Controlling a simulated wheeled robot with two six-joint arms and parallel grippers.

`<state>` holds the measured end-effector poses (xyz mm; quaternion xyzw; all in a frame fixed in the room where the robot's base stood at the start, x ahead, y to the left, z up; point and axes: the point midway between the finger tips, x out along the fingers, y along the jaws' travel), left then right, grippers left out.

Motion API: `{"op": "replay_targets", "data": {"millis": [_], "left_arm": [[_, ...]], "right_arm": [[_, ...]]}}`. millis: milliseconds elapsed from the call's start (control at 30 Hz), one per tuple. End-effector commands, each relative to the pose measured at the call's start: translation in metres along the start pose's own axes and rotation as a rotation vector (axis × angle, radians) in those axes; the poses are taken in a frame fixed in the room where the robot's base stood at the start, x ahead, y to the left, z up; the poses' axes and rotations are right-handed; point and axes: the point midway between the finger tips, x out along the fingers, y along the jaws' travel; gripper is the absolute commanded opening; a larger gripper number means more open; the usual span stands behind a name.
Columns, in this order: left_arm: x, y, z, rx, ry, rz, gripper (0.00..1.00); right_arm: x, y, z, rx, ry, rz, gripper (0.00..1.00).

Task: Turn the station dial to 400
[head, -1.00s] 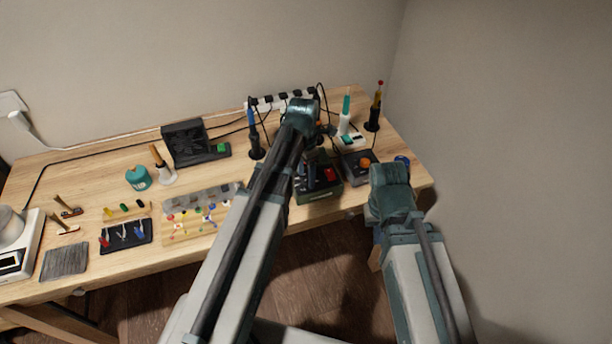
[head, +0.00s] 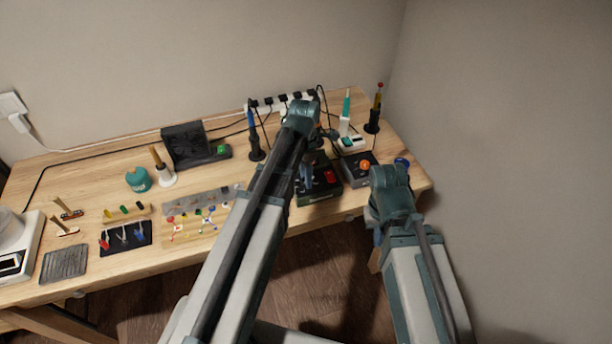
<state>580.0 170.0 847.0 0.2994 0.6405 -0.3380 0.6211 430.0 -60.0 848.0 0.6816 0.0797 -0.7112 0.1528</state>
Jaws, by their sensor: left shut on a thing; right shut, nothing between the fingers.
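The station (head: 322,194) is a dark box with a red part on top, near the front right of the table. My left gripper (head: 307,178) points down at the left part of the station's top. It is shut on the station dial, which its fingers and arm hide. I cannot read the dial's setting or any number. My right arm is bent low in front of the table's right front corner, and its gripper is hidden behind the arm.
A dark box with an orange knob (head: 364,165) stands right of the station. Small tools and parts lie at left. The wall closes off the right side.

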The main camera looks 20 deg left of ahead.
Motion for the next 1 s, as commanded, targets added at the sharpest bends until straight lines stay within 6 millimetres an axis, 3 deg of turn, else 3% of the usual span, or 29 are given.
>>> {"op": "replay_targets", "data": {"millis": [1000], "left_arm": [[0.0001,-0.0013,0.0015,0.957,0.059,-0.001,0.00]], "right_arm": [[0.0001,0.0000,0.0000,0.000,0.000,0.000,0.00]]}}
